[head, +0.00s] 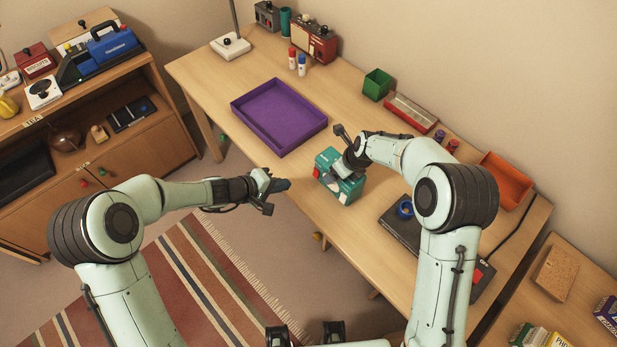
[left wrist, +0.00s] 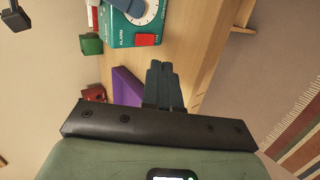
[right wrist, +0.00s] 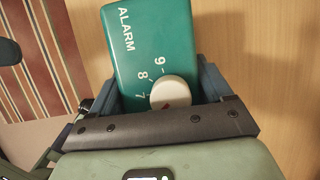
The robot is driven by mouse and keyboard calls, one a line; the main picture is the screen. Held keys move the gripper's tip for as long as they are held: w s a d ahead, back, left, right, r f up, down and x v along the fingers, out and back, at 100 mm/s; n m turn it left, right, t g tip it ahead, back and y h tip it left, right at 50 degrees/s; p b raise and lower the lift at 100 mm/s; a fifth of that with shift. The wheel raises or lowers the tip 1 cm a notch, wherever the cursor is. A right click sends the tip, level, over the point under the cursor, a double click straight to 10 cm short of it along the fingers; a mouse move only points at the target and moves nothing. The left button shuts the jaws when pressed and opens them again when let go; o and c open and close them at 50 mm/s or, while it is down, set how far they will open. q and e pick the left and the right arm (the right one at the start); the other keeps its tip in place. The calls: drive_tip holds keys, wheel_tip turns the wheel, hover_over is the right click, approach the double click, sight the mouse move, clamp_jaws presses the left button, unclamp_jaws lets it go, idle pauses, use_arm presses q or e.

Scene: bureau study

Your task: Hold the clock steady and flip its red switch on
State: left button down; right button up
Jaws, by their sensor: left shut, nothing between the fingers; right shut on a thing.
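The green clock (head: 347,189) stands on the desk near its front edge, with a red switch (head: 319,173) on its left end. In the left wrist view the red switch (left wrist: 147,40) is beside a white dial. My right gripper (right wrist: 160,95) is shut on the clock, one finger on each side; the right wrist view shows the word ALARM, numbers and a white knob (right wrist: 170,92). My left gripper (head: 280,185) is shut and empty, off the desk's front edge, left of the clock and apart from it. Its closed fingers (left wrist: 163,84) point toward the clock.
A purple tray (head: 279,117) lies on the desk left of the clock. A black device (head: 400,222) with a blue ring is to the right. A green box (head: 377,84) and an orange tray (head: 506,181) stand farther back. The desk between tray and clock is clear.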

sight(316, 173)
use_arm(q)
drive_tip(key=shift+s+a+r+n+y, duration=0.4)
drive_tip(key=shift+s+a+r+y, duration=0.3)
drive_tip(key=shift+s+r+y, duration=0.2)
drive_tip(key=x, duration=0.9)
drive_tip(key=shift+w+d+f, duration=0.1)
drive_tip(key=shift+d+f, duration=0.05)
drive_tip(key=w+d, duration=0.2)
drive_tip(key=shift+d+f, duration=0.4)
drive_tip(key=shift+w+d, duration=0.35)
drive_tip(key=shift+w, duration=0.05)
